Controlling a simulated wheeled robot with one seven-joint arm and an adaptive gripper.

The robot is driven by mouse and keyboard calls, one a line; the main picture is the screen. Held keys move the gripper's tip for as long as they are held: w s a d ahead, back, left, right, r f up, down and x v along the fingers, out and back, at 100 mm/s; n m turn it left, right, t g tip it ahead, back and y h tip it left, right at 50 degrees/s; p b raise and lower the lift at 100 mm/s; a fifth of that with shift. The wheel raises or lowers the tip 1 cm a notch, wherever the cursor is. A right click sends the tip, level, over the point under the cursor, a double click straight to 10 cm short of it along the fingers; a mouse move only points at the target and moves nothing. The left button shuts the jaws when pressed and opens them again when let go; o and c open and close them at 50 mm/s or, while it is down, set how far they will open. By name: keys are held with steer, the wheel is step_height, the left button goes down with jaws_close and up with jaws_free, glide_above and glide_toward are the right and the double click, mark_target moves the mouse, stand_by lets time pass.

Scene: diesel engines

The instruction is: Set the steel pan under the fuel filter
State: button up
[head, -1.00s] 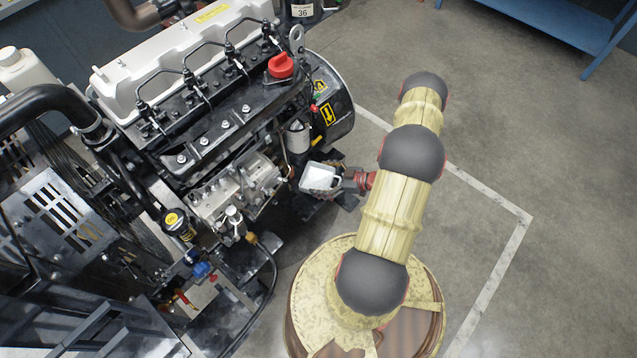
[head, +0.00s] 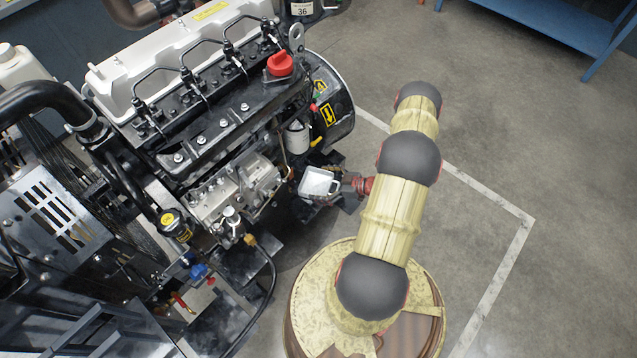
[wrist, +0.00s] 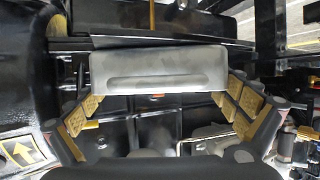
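The steel pan (head: 317,182) is a small grey open pan beside the engine, below and a little right of the fuel filter in the head view. The fuel filter (head: 298,139) is a pale upright cylinder on the engine's side. In the wrist view the pan (wrist: 158,70) shows its long side wall, between the yellow-padded fingers of my gripper (wrist: 163,90). The pads meet its two ends, so my gripper looks shut on it. In the head view my gripper (head: 343,186) reaches the pan from the right. The filter cannot be made out in the wrist view.
The engine (head: 200,110) fills the left, with dark brackets close around the pan. A black hose (head: 268,290) curves below. The floor (head: 560,150) on the right is open, with a white line and a blue bench (head: 560,30) behind.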

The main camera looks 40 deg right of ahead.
steer(key=shift+r, duration=0.2)
steer(key=shift+s+d+r+p, duration=0.15)
steer(key=shift+s+d+p, duration=0.05)
steer(key=shift+s+p, duration=0.1)
steer(key=p+v, duration=0.3)
steer(key=v, duration=0.8)
steer(key=shift+s, duration=0.1)
